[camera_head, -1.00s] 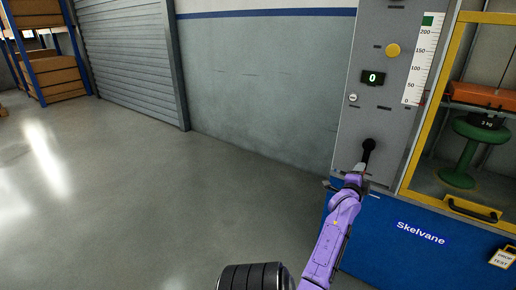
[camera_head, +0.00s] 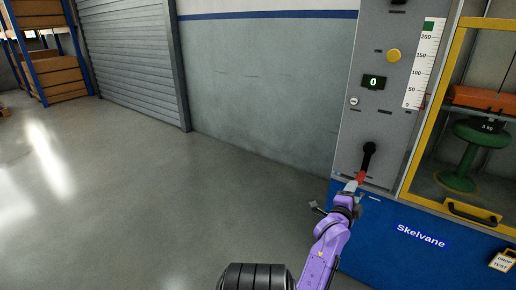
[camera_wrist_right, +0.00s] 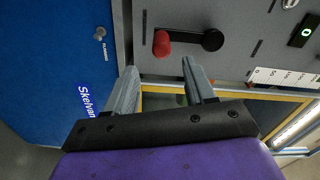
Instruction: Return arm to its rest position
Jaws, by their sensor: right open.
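My right arm is purple and comes up from the bottom of the head view. Its gripper (camera_head: 335,197) is open and empty, just below and left of a lever on the grey test machine panel. The lever (camera_head: 367,158) is black with a red grip (camera_head: 361,178) and points downward in the head view. In the right wrist view the open fingers (camera_wrist_right: 159,68) face the panel, and the lever's red grip (camera_wrist_right: 162,43) shows beyond them with nothing around it. My left gripper is not in view.
The machine has a blue base (camera_head: 385,225) marked Skelvane, a display (camera_head: 374,82) reading 0, and a yellow knob (camera_head: 393,56). A yellow-framed door (camera_head: 436,95) encloses a green stool (camera_head: 464,170) at right. The grey floor (camera_head: 150,190) at left is clear.

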